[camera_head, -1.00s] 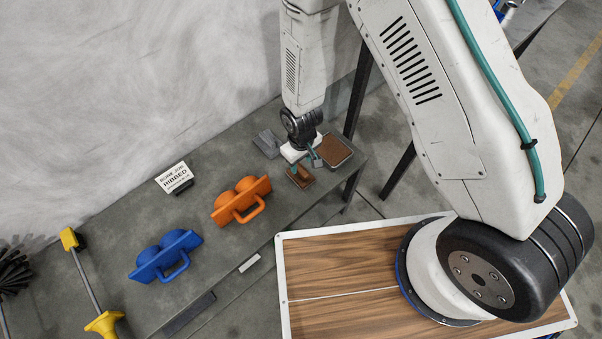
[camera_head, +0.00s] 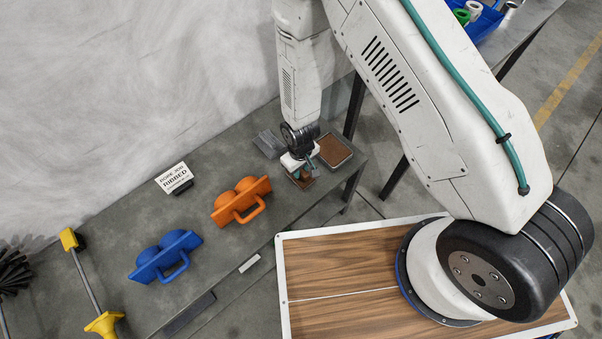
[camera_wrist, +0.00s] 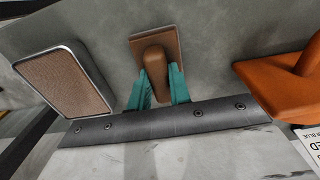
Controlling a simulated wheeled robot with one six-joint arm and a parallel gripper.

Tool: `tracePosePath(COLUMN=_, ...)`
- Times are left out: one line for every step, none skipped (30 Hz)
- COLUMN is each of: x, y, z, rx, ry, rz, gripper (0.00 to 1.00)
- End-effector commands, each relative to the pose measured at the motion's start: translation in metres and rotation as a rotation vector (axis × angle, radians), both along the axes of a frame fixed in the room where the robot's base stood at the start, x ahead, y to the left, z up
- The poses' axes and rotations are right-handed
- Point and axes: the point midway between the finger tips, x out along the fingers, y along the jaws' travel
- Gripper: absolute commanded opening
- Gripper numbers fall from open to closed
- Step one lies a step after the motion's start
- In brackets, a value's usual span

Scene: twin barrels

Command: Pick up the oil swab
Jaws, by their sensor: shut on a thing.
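The oil swab appears to be the brown block with a rounded handle (camera_wrist: 156,55) on a flat base; it also shows in the head view (camera_head: 303,183) near the bench's right end. My gripper (camera_wrist: 159,72) is over it, with its teal fingers shut on the handle from both sides. In the head view my gripper (camera_head: 301,173) partly hides the swab. The swab's base looks to be at the bench top, but I cannot tell whether it touches.
A metal-rimmed tray with a brown surface (camera_head: 335,150) lies close beside the swab. An orange double-barrel piece (camera_head: 238,202), a blue one (camera_head: 164,258) and a sign (camera_head: 174,177) stand along the bench (camera_head: 215,258) to the left. A grey piece (camera_head: 267,143) lies behind.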

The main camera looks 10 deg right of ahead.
Motion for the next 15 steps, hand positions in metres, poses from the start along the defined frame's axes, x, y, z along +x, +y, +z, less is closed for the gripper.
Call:
tracePosePath(x=0.000, y=0.000, z=0.000, rx=0.000, ry=0.000, rz=0.000, gripper=0.00)
tracePosePath(x=0.000, y=0.000, z=0.000, rx=0.000, ry=0.000, rz=0.000, gripper=0.00)
tracePosePath(x=0.000, y=0.000, z=0.000, rx=0.000, ry=0.000, rz=0.000, gripper=0.00)
tracePosePath(x=0.000, y=0.000, z=0.000, rx=0.000, ry=0.000, rz=0.000, gripper=0.00)
tracePosePath(x=0.000, y=0.000, z=0.000, rx=0.000, ry=0.000, rz=0.000, gripper=0.00)
tracePosePath(x=0.000, y=0.000, z=0.001, rx=0.000, ry=0.000, rz=0.000, gripper=0.00)
tracePosePath(x=0.000, y=0.000, z=0.002, rx=0.001, ry=-0.001, rz=0.000, gripper=0.00)
tracePosePath(x=0.000, y=0.000, z=0.003, rx=0.001, ry=-0.001, rz=0.000, gripper=0.00)
tracePosePath(x=0.000, y=0.000, z=0.005, rx=0.001, ry=-0.001, rz=0.000, gripper=0.00)
tracePosePath(x=0.000, y=0.000, z=0.007, rx=0.001, ry=-0.001, rz=0.000, gripper=0.00)
tracePosePath(x=0.000, y=0.000, z=0.010, rx=0.001, ry=-0.001, rz=0.000, gripper=0.00)
tracePosePath(x=0.000, y=0.000, z=0.013, rx=0.001, ry=-0.001, rz=0.000, gripper=0.00)
tracePosePath(x=0.000, y=0.000, z=0.016, rx=0.001, ry=-0.002, rz=0.000, gripper=0.00)
tracePosePath(x=0.001, y=0.000, z=0.020, rx=0.002, ry=-0.002, rz=0.001, gripper=0.00)
tracePosePath(x=0.001, y=0.000, z=0.025, rx=0.002, ry=-0.002, rz=0.000, gripper=0.00)
